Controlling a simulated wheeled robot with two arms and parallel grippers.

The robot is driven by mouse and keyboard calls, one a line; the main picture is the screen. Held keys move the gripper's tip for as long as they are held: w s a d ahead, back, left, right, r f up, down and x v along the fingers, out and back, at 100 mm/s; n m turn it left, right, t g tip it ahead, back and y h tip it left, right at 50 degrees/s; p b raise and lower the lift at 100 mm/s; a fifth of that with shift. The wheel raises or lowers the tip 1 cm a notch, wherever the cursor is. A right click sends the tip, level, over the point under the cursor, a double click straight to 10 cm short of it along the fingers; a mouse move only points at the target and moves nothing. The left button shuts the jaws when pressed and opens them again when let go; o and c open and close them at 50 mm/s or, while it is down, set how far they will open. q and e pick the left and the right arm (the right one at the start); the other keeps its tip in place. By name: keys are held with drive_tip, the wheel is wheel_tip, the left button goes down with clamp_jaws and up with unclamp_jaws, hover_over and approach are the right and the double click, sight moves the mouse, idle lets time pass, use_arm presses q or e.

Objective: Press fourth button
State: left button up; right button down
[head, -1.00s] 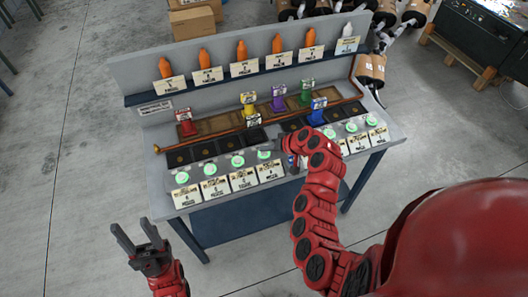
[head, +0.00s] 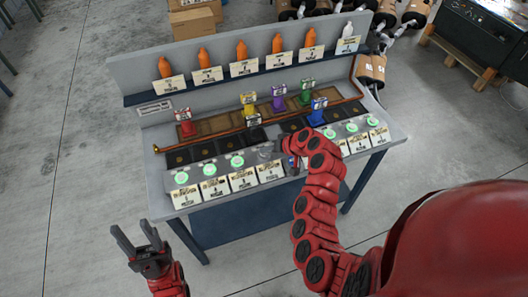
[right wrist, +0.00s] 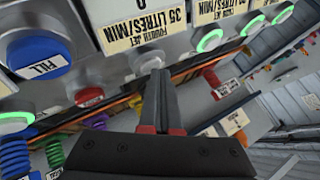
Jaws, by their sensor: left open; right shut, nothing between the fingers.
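The bench panel carries a row of round buttons with green lit rings: the first (head: 181,178), second (head: 209,169) and third (head: 237,161) glow from the left. The fourth button (head: 264,155) shows no green glow. My right gripper (head: 277,149) is shut and empty, its tip at the fourth button. My left gripper (head: 136,246) is open and empty, in front of the bench's left side.
More green-ringed buttons (head: 351,128) stand right of my right arm. A blue "FILL" button (right wrist: 38,55) is close beside the fingertips in the wrist view. Coloured valve pieces (head: 278,99) and a shelf of orange bottles (head: 241,52) stand behind. Floor left of the bench is clear.

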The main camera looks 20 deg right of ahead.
sight(267, 154)
drive_tip(key=shift+r, duration=0.8)
drive_tip(key=shift+r+p, duration=0.75)
drive_tip(key=shift+r, duration=1.75)
drive_tip(key=shift+f, duration=0.1)
idle(1.4)
